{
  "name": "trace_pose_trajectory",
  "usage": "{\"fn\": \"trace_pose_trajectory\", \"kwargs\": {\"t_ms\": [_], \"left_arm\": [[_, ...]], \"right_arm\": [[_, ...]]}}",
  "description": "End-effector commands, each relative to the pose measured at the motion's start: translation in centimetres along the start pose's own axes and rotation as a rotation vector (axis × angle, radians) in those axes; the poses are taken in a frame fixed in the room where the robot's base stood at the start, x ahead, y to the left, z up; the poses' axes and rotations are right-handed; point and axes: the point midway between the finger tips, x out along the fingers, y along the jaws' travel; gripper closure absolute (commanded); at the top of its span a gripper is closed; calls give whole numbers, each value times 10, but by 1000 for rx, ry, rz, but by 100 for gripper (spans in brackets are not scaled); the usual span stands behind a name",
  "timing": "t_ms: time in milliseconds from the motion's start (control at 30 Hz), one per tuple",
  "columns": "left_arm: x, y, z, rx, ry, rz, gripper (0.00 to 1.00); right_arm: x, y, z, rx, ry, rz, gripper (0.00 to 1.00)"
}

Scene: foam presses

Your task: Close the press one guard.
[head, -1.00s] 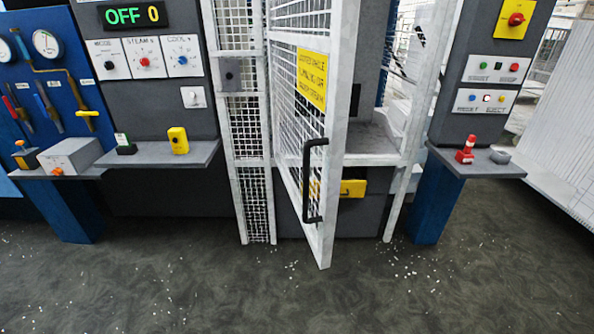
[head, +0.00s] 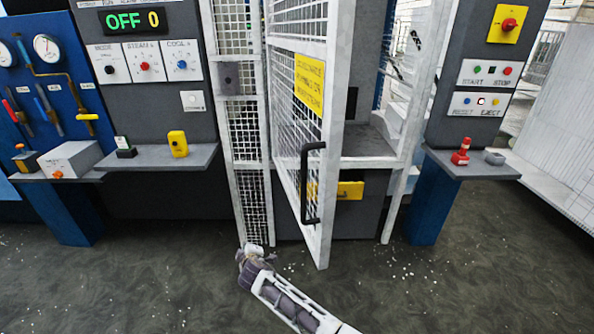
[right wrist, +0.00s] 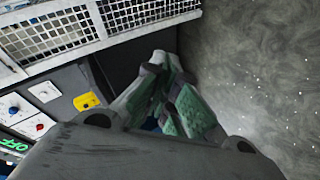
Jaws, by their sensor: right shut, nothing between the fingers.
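The press guard (head: 322,140) is a white-framed mesh door with a yellow warning sign (head: 309,84) and a black vertical handle (head: 313,183). It stands ajar in the head view, its free edge swung out towards me, with the press opening visible to its right. My right gripper (head: 249,253) is low in front of the fixed mesh panel, left of the guard's bottom corner and below the handle, apart from it. In the right wrist view its green-padded fingers (right wrist: 168,102) are shut and empty. My left gripper is not in view.
A fixed mesh panel (head: 242,115) stands left of the guard. Left shelves hold a yellow block (head: 178,143) and a grey box (head: 70,160). A right shelf (head: 475,165) holds a red item (head: 461,151). The floor (head: 130,275) in front is open, with white bits scattered.

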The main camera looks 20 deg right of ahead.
Motion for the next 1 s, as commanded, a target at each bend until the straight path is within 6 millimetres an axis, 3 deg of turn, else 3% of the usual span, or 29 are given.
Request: {"fn": "trace_pose_trajectory", "kwargs": {"t_ms": [33,200,433,700,1000], "left_arm": [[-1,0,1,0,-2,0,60],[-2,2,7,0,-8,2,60],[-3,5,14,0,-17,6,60],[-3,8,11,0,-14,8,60],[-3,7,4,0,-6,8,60]], "right_arm": [[-11,23,-22,-40,6,48,100],[-52,85,-72,-153,-23,204,100],[-116,150,-107,-244,-115,394,100],[-192,204,-112,-280,-284,573,100],[-259,232,-85,-274,-522,670,100]]}}
